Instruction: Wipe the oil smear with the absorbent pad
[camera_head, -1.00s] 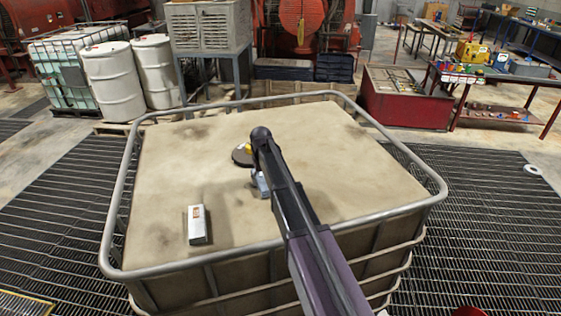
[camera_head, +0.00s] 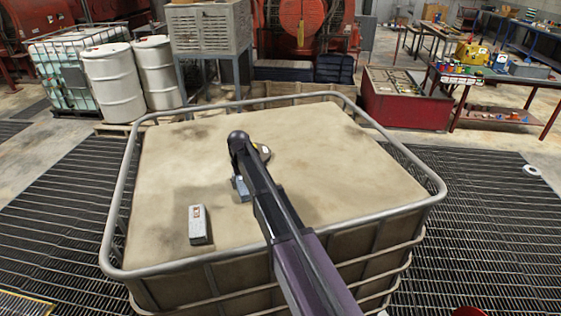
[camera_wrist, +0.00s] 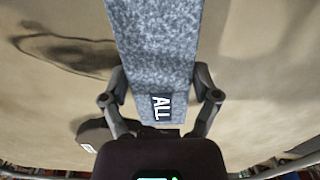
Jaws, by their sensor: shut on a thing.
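One finger is on each side of the pad. In the head view a small blue-grey part of the pad (camera_head: 242,188) shows beside my arm, over the tan top. I cannot tell whether it touches the top. In the head view my arm seems to hide the smear.
A grey box with an orange label (camera_head: 199,225) stands left on the tan tank top (camera_head: 330,150). A yellow and dark object (camera_head: 262,151) is behind my arm. A raised metal rail (camera_head: 107,225) surrounds the top. The right part of the top is clear.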

